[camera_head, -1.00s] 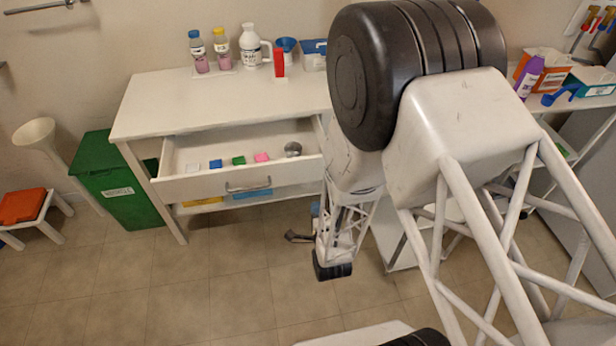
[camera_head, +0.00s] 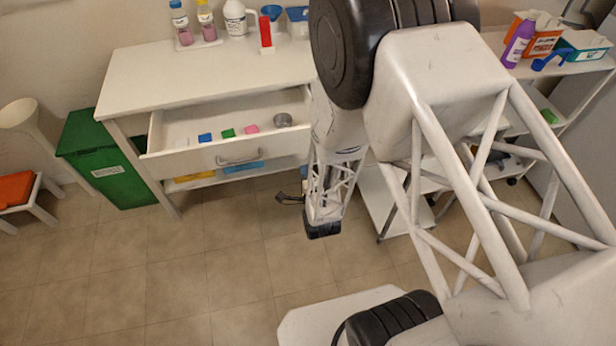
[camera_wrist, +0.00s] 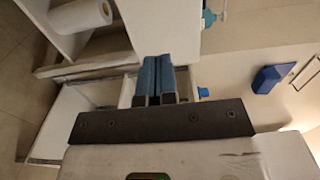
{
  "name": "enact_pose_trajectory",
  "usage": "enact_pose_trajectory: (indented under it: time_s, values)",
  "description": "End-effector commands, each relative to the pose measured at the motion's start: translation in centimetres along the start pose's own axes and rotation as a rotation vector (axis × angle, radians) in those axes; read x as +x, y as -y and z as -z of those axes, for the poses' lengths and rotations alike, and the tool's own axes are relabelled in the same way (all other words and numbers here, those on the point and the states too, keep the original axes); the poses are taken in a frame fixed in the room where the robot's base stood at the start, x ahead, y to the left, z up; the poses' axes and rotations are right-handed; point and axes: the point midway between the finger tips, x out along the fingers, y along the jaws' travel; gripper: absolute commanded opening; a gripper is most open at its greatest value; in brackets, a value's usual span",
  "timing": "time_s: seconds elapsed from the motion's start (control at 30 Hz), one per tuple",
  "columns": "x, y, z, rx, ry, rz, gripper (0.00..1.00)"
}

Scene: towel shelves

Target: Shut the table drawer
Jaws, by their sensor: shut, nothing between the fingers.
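The white table drawer (camera_head: 187,162) is pulled out from under the white tabletop in the head view. Its silver handle (camera_head: 240,159) is on the front panel. Several small blocks and a round metal tin (camera_head: 283,120) lie inside it. My gripper (camera_wrist: 157,62) shows in the wrist view with its two blue fingers together and nothing between them. In the head view my arm hangs at the right of the drawer and hides its right end. The fingers are mostly hidden there, and I see no contact with the drawer.
Bottles and a red block (camera_head: 265,32) stand on the white tabletop (camera_head: 150,80). A green bin (camera_head: 115,165) stands left of the table. A white trolley shelf (camera_head: 545,66) with boxes is at the right. The floor in front of the drawer is clear.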

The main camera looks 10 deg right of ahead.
Motion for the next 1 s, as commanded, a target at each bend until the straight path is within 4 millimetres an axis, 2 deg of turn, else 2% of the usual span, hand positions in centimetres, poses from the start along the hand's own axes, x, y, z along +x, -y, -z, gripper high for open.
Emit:
enact_pose_trajectory:
  time_s: [0.4,0.6,0.8,1.0]
  values:
    - [6.5,0.0,0.0,0.000,0.000,0.001,0.00]
    - [8.8,0.0,0.0,0.000,0.000,0.000,0.00]
    - [10.0,0.0,0.0,0.000,0.000,0.000,0.00]
    - [10.2,0.0,0.0,0.000,0.000,0.000,0.00]
